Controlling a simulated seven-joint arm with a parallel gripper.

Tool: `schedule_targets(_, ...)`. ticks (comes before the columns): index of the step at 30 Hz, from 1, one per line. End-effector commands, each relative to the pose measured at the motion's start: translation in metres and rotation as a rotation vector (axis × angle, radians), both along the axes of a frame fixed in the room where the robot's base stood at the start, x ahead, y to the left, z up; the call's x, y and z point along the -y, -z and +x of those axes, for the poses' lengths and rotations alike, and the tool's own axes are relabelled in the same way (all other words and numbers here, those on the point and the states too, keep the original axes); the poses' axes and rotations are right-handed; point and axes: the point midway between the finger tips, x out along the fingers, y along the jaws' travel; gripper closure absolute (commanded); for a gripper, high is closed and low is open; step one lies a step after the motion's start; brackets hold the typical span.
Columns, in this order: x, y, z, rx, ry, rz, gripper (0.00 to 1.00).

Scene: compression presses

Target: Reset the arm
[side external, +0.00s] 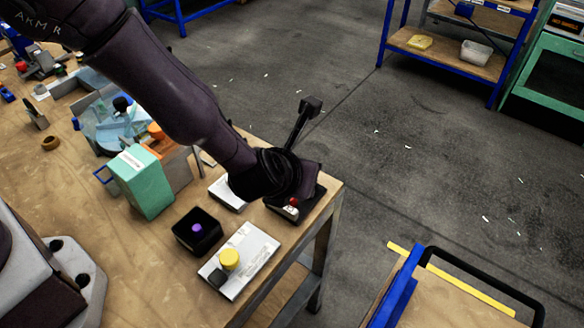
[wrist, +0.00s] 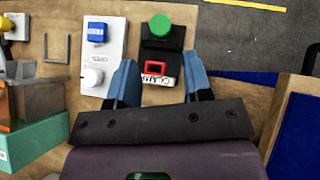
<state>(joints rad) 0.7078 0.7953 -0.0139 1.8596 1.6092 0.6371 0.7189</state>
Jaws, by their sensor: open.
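My gripper (side external: 290,180) is low over the right end of the wooden workbench, its fingers largely hidden by its own body in the side external view. In the wrist view its two blue fingers (wrist: 161,80) are spread apart with nothing held between them. A black device (wrist: 160,48) lies in front of and between the fingers, with a green round knob (wrist: 160,25), a red-framed part (wrist: 155,68) and a white label. The black device also shows under my gripper in the side external view (side external: 300,214). I cannot tell whether the fingers touch it.
A white panel (wrist: 116,38) with blue and white knobs lies beside the black device. A white panel with a yellow button (side external: 229,259), a black box with a purple button (side external: 197,228) and a teal box (side external: 147,188) stand nearby. The bench edge (side external: 338,190) is close.

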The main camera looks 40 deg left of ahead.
Motion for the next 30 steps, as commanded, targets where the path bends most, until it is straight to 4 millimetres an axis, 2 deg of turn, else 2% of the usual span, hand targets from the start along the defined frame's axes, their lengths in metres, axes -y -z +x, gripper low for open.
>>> schedule_targets(6, 0.004, -0.014, -0.013, 0.000, 0.001, -0.001, 0.54)
schedule_targets(22, 0.003, -0.014, -0.014, 0.007, -0.023, -0.017, 0.54)
schedule_targets(24, -0.003, -0.012, -0.018, 0.005, -0.106, -0.054, 0.54)
schedule_targets(27, -0.021, -0.006, -0.034, -0.015, -0.285, -0.115, 0.54)
schedule_targets(30, -0.045, -0.024, -0.048, -0.005, -0.534, -0.221, 0.54)
